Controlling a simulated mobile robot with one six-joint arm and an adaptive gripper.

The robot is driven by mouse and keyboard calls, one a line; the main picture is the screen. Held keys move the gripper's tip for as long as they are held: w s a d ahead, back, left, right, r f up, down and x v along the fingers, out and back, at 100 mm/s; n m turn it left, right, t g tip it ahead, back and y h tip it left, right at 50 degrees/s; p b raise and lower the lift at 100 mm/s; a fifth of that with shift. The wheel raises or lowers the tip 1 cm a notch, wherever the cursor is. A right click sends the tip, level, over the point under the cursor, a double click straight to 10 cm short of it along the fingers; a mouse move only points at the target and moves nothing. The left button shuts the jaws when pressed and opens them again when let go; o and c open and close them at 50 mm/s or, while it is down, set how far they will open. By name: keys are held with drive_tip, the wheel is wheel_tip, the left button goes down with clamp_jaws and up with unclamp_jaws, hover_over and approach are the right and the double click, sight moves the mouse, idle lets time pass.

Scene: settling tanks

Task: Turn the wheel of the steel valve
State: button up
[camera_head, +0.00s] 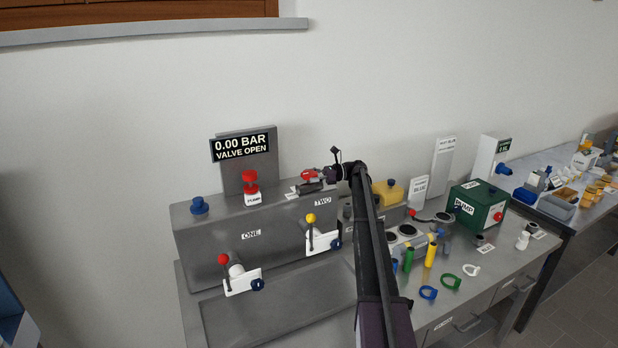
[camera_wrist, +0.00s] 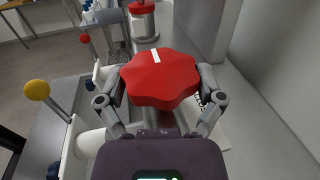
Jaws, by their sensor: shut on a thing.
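The steel valve's red lobed wheel (camera_wrist: 160,76) fills the middle of the wrist view, with a white mark on its top. In the head view the wheel (camera_head: 309,173) is small, on top of the grey cabinet (camera_head: 205,240). My gripper (camera_wrist: 159,88) is shut on the wheel, one finger on each side of its rim. In the head view my gripper (camera_head: 325,174) reaches it from the right. The valve body under the wheel is mostly hidden. A display (camera_head: 240,147) reads "0.00 BAR" and "VALVE OPEN".
A red-topped pump (camera_head: 251,188) stands left of the wheel, before an upright panel. Lever taps with red (camera_head: 223,259) and yellow (camera_head: 311,218) knobs are on the cabinet front. A yellow box (camera_head: 388,192) and green pump box (camera_head: 478,207) stand right of my arm. The wall is close behind.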

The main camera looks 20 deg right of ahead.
idle(0.3)
drive_tip(key=o, duration=0.9)
drive_tip(key=shift+a, duration=0.1)
drive_tip(key=shift+c, duration=0.2)
drive_tip(key=s+d, duration=0.2)
drive_tip(key=d, duration=1)
drive_tip(key=shift+r, duration=0.1)
